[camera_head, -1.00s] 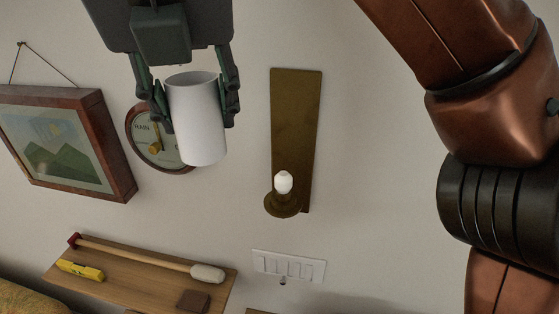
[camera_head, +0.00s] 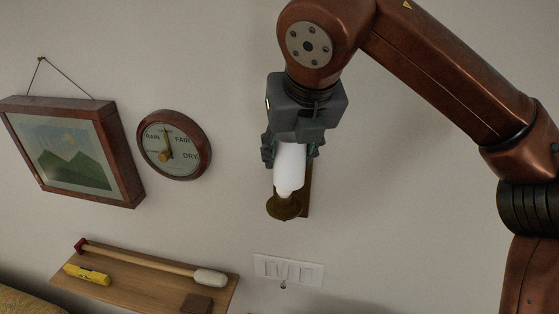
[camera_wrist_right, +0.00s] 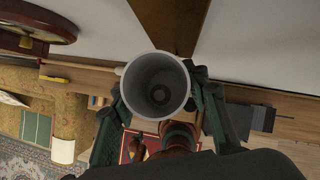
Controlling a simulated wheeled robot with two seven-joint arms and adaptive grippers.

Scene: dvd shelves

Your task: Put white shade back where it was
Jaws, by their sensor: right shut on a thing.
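The white shade (camera_head: 289,160) is a plain cylinder held upright by my right gripper (camera_head: 290,152), with a finger on each side. It is in front of or above the brass wall lamp (camera_head: 284,208). The white bulb (camera_head: 284,191) shows just below the shade's lower edge; I cannot tell whether the shade is around its top. In the right wrist view the shade (camera_wrist_right: 128,88) shows its open end, with a dark inside. The lamp's brass back plate (camera_wrist_right: 170,22) is beyond it. My arm and gripper hide most of the plate in the head view. My left gripper is not in view.
A round weather dial (camera_head: 174,145) and a framed picture (camera_head: 70,150) hang to the left. A wooden shelf (camera_head: 140,282) below holds a mallet (camera_head: 150,261), a yellow level (camera_head: 87,275) and a brown block (camera_head: 197,304). A switch panel (camera_head: 288,270) is under the lamp.

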